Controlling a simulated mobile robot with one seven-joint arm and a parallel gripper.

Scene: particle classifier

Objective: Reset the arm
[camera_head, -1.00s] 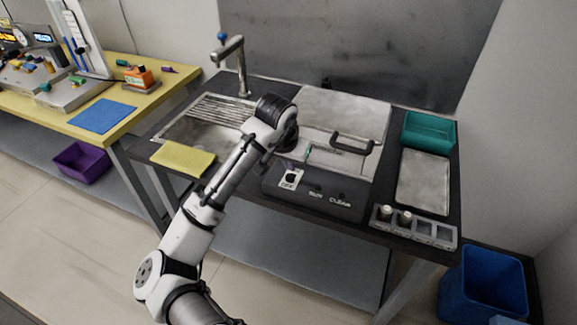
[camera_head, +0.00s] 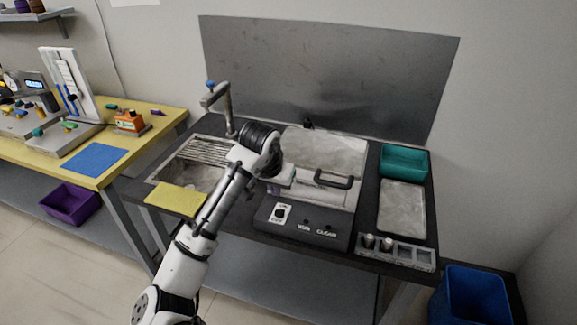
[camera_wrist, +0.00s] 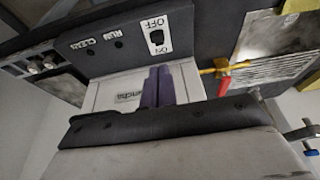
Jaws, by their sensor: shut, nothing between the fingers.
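My arm reaches over the dark bench from the lower left in the head view. My gripper (camera_head: 273,188) is small and partly hidden behind my wrist there, over the left part of the classifier machine (camera_head: 300,228). In the wrist view my gripper (camera_wrist: 158,88) shows two purple-grey fingers side by side, shut with nothing between them. Behind them is the machine's pale top with a partly hidden label (camera_wrist: 128,97). The machine's front panel (camera_wrist: 120,45) has an ON/OFF switch (camera_wrist: 157,38) and buttons marked RUN and CLEAN.
A black handle (camera_head: 334,181) stands up on the machine. A tap (camera_head: 217,98) and drainer (camera_head: 205,150) are left. A teal bin (camera_head: 404,161), metal tray (camera_head: 402,207) and vial rack (camera_head: 396,252) are right. A yellow cloth (camera_head: 176,199) lies front left.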

